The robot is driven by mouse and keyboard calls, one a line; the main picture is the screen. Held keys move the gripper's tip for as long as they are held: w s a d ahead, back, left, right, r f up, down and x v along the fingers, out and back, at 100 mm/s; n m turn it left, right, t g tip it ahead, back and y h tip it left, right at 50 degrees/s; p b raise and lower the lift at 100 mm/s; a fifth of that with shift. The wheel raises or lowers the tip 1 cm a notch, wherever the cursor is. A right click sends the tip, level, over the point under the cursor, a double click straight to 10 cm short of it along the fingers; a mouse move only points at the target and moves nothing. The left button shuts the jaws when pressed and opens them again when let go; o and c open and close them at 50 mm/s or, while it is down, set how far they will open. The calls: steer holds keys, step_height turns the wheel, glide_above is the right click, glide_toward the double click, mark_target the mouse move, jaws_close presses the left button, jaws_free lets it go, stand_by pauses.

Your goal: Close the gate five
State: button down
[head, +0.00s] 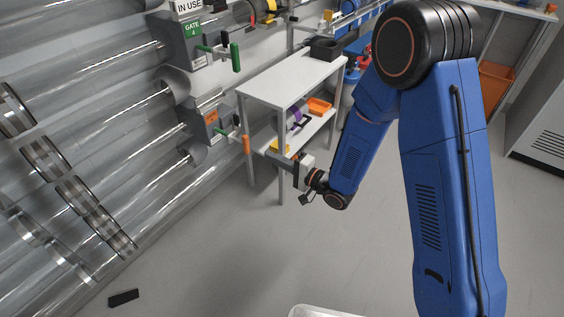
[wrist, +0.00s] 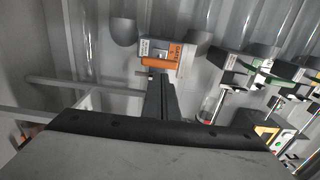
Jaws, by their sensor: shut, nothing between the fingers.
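Gate five is a grey box with an orange label (head: 211,118) on the pipe wall, left of centre in the head view. A short rod leads from it to an upright orange handle (head: 246,145). In the wrist view the orange label (wrist: 178,52) appears upside down, with a small white label beside it. An orange piece, seemingly the handle (wrist: 159,63), lies just beyond my fingertips. My gripper (head: 268,155) is shut and empty, close to the right of the handle in the head view. In the wrist view its dark fingers (wrist: 158,85) are together; I cannot tell whether they touch the handle.
Gate four (head: 190,35), with a green label and handle, stands above. A white table (head: 290,75) holds a dark bin (head: 325,48) behind my gripper; its lower shelf carries orange and yellow items. Clear pipes fill the left. A black block (head: 123,298) lies on open floor.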

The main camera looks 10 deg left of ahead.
glide_toward(233, 137)
steer(key=shift+d+f, duration=0.3)
steer(key=shift+d, duration=0.1)
steer(key=x, duration=0.8)
steer(key=shift+w+a+r, duration=0.1)
steer(key=shift+w+a, duration=0.1)
steer(key=shift+a, duration=0.15)
steer(key=shift+w+a+r, duration=0.1)
steer(key=shift+w+a, duration=0.15)
steer(key=shift+a, duration=0.1)
steer(key=shift+s, duration=0.1)
